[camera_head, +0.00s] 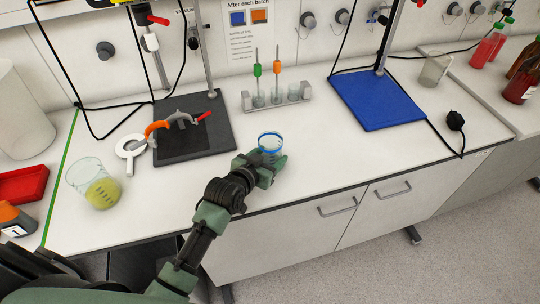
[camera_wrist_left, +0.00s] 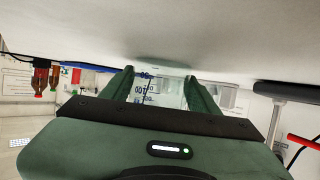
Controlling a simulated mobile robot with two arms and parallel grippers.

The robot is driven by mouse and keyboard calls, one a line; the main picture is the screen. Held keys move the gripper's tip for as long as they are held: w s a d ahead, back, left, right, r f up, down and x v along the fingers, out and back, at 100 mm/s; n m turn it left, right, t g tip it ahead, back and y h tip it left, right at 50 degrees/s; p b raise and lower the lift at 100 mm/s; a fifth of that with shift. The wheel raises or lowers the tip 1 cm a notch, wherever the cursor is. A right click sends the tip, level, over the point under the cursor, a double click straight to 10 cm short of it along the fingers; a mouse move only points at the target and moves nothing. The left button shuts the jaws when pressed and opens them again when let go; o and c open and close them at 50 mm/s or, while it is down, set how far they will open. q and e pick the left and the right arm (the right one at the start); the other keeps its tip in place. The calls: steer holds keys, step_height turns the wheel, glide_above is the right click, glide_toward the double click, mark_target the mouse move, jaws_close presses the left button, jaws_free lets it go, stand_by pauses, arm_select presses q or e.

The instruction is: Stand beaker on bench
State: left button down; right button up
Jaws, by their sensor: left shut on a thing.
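In the left wrist view the beaker (camera_wrist_left: 160,90), with dark printed marks, sits between the two green fingers (camera_wrist_left: 160,92). It looks upright, its base close to the bench top; I cannot tell whether it touches. The gripper hides part of its lower side in the head view. My right gripper is not in view.
Behind are a dark stand base (camera_head: 215,135), a rack with pipettes (camera_head: 276,98) and a blue stand base (camera_head: 376,104). Bench right of my gripper is clear.

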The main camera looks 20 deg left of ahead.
arm_select(q)
steer(key=shift+c, duration=2)
jaws_free()
steer(key=shift+r, duration=0.1)
steer(key=shift+s+a, duration=0.1)
steer(key=shift+s, duration=0.25)
steer(key=b+v, duration=0.1)
steer(key=v, duration=1)
steer(key=shift+s+r, duration=0.15)
